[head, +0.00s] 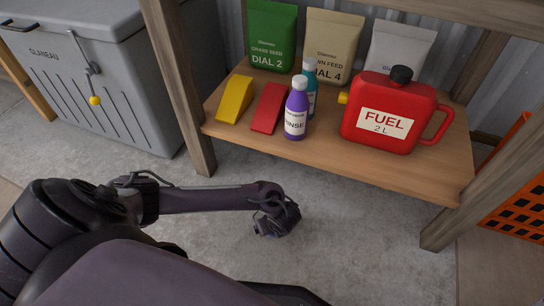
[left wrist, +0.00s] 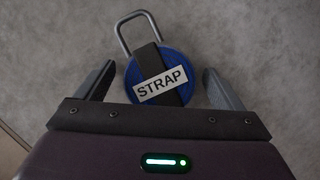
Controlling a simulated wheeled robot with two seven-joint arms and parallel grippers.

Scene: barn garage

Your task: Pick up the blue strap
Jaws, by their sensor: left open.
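The blue strap (left wrist: 176,64) is a round blue coil with a dark band across it, a white label reading STRAP and a grey metal hook at its upper left. It lies on the grey concrete floor. My left gripper (left wrist: 160,72) is open, with one finger on each side of the coil; the coil's near edge is hidden by the gripper body. In the head view my left arm reaches down over the floor in front of the shelf, and the strap cannot be made out there. My right gripper is not in view.
A wooden shelf (head: 350,165) holds a red fuel can (head: 375,145), purple (head: 296,112) and teal bottles, yellow and red wedges and several bags. A grey chest (head: 100,75) stands left, an orange crate (head: 510,205) right. Floor below the shelf looks clear.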

